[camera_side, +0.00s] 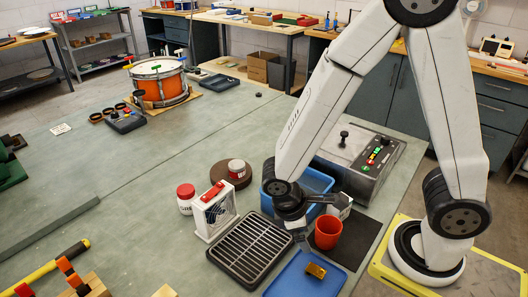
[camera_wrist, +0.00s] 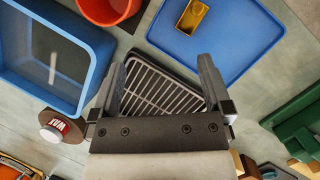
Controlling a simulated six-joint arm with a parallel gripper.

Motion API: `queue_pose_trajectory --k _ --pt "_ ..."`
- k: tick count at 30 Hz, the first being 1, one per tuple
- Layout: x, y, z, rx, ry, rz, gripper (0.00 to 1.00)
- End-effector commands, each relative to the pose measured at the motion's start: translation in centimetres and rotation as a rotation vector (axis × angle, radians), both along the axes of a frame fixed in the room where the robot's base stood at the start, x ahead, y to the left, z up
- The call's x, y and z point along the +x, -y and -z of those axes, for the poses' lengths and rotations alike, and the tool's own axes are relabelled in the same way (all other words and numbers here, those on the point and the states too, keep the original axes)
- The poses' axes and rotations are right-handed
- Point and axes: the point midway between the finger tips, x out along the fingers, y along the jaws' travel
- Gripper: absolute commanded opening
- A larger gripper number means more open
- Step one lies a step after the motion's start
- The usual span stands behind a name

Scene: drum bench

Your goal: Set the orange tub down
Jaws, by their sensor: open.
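The orange tub (camera_side: 328,231) stands upright in the side view, between the blue bin and the flat blue tray. Part of it shows at the top edge of the wrist view (camera_wrist: 104,8). My gripper (camera_side: 302,238) is just left of the tub in the side view, pointing down. In the wrist view my gripper (camera_wrist: 164,68) has its fingers wide apart with nothing between them. The tub lies beyond the fingers there, apart from them. Whether the gripper touches the tub is hard to tell in the side view.
The blue bin (camera_side: 316,181) is behind my gripper. A black grate (camera_side: 250,247) lies left and below it. The flat blue tray (camera_side: 298,279) holds a small gold block (camera_side: 316,270). A white fan unit (camera_side: 214,210) and a control box (camera_side: 362,158) stand nearby.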

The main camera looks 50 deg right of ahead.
Motion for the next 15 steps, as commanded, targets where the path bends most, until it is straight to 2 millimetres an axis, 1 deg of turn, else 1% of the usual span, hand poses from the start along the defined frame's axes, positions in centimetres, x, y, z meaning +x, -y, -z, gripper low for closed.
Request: queue_pose_trajectory --k 1,3,9,15 --pt "0.6 0.5 -0.7 0.044 0.06 0.081 1.0" --pt "1.5 1.1 -1.6 0.098 0.141 0.184 1.0" --pt "3.6 3.2 -4.1 0.215 0.367 0.45 1.0" --pt "4.8 4.8 -5.9 0.268 0.507 0.6 1.0"
